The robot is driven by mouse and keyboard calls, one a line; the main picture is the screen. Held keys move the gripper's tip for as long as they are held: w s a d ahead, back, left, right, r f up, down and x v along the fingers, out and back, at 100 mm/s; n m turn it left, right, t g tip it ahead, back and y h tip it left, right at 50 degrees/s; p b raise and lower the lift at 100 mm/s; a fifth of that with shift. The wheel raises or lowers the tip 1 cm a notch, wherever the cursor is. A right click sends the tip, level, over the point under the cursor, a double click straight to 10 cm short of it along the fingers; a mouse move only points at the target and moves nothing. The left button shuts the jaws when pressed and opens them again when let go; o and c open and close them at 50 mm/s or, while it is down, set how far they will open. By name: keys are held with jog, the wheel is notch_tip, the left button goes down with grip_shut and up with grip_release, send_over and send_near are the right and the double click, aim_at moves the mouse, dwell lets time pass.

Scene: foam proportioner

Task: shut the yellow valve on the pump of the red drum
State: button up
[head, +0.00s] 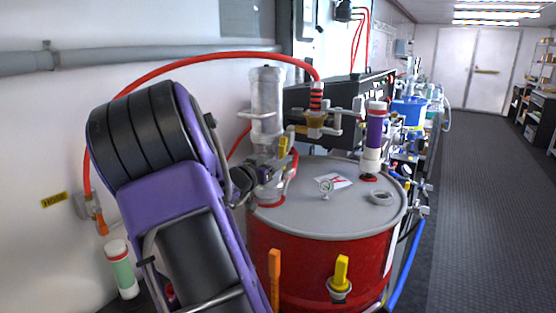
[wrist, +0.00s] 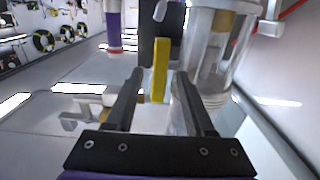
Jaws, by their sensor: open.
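The red drum (head: 320,262) stands in front of me with a grey lid. The pump (head: 266,105), a clear cylinder with metal fittings, rises from the lid's left side. It fills the right of the wrist view (wrist: 212,60). A yellow valve handle (head: 283,147) shows at the pump's lower part. In the wrist view the yellow handle (wrist: 160,52) stands upright between my open fingers. My gripper (wrist: 159,74) has a finger on each side of it, with gaps visible. Whether the fingers reach its depth is unclear. In the head view my arm partly hides the gripper.
A second yellow handle (head: 341,270) and an orange handle (head: 274,280) are low at the drum's front. A red hose (head: 215,56) arches over my arm. A purple and white cylinder (head: 374,135) stands on the lid's right side. The aisle (head: 485,190) at right is clear.

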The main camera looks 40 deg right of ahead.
jog(key=shift+w+d, duration=0.15)
jog(key=shift+d, duration=0.35)
grip_shut()
dwell(1.2)
